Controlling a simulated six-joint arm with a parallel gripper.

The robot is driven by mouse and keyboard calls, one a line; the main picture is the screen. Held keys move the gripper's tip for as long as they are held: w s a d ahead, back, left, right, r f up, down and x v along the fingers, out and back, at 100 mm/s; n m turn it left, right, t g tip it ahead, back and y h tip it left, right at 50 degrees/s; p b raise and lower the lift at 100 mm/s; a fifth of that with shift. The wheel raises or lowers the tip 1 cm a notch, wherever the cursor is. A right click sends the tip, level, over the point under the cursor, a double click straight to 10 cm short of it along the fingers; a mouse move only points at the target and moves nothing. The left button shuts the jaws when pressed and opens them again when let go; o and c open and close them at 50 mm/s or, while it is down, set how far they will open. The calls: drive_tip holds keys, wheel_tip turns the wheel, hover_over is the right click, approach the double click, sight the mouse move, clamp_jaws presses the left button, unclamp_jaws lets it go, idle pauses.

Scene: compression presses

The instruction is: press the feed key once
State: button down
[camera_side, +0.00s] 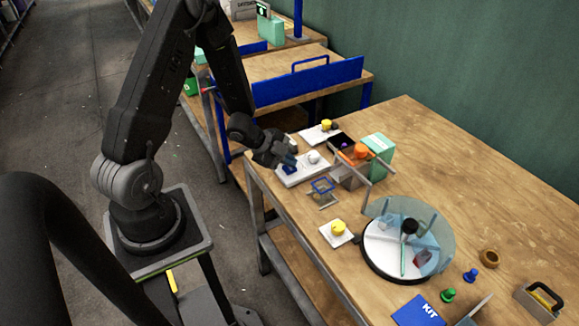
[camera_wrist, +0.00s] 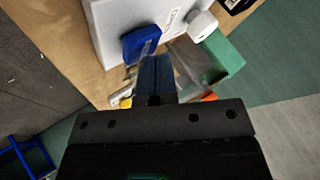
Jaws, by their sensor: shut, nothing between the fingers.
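A white box-shaped device (camera_side: 306,170) lies at the near left end of the wooden table. It fills the upper left of the wrist view (camera_wrist: 108,30). A blue key (camera_wrist: 140,43) sits on its face, and a white round knob (camera_wrist: 203,25) is to the right, with a small unreadable label between them. The blue key looks like the feed key, but no lettering on it is readable. My gripper (camera_side: 291,158) is shut and empty, just over the device near the blue key. In the wrist view its fingertips (camera_wrist: 157,62) appear just below and right of the key. Contact cannot be told.
A green-and-white box (camera_side: 378,146) and an orange knob (camera_side: 361,151) stand right of the device. The table's back right is clear.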

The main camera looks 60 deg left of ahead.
sight(289, 168)
drive_tip(key=shift+r, duration=0.75)
drive_tip(key=shift+r, duration=2.5)
